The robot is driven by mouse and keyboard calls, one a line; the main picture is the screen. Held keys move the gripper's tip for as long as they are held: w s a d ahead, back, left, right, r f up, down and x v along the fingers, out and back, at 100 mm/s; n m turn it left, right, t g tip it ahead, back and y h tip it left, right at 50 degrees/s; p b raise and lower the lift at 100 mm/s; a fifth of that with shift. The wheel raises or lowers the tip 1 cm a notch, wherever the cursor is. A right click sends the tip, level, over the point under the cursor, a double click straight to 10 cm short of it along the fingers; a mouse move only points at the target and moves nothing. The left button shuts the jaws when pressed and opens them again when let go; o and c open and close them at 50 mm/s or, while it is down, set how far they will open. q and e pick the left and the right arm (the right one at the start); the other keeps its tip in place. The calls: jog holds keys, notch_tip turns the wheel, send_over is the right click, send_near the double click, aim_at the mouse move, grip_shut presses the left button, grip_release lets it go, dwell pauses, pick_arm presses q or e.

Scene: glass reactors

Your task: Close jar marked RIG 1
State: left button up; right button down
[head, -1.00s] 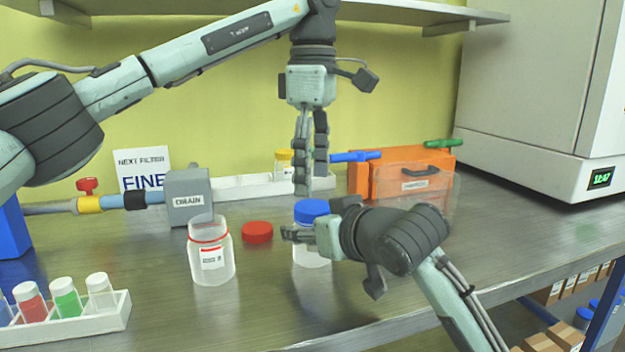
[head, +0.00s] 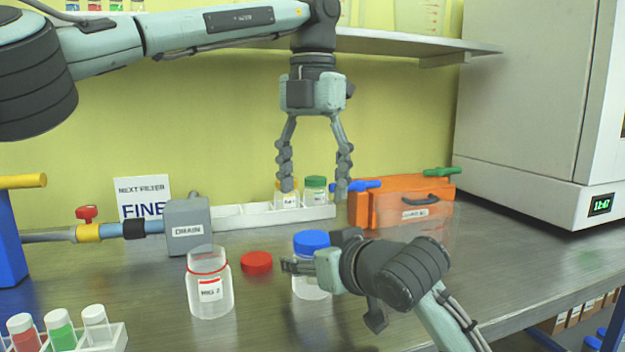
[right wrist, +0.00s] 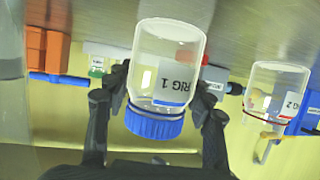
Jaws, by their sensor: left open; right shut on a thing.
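The jar marked RIG 1 (right wrist: 165,70) is clear, with a blue lid (head: 311,241) on its mouth; whether the lid is fully tight cannot be told. In the right wrist view the jar appears upside down, its label readable, with the blue lid (right wrist: 154,121) at the bottom. My right gripper (right wrist: 160,95) is shut on this jar from the side, below the lid. In the head view the gripper partly hides the jar (head: 308,286). My left gripper (head: 314,188) is open and empty above the blue lid, fingers spread wide.
An open jar marked RIG 2 (head: 210,292) stands left, a red lid (head: 257,262) beside it. Behind are a grey DRAIN box (head: 187,227), a white rack (head: 231,218) with small jars, and an orange case (head: 386,208). A vial rack (head: 119,338) is at front left.

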aim_at(312, 237)
dwell(0.3)
pick_arm(q)
jog(key=shift+f, duration=4)
jog(key=c, duration=1.2)
jog(key=o, duration=1.3)
jog(key=shift+o, duration=0.2)
jog(key=shift+r, duration=0.1)
notch_tip(312, 237, up, 12)
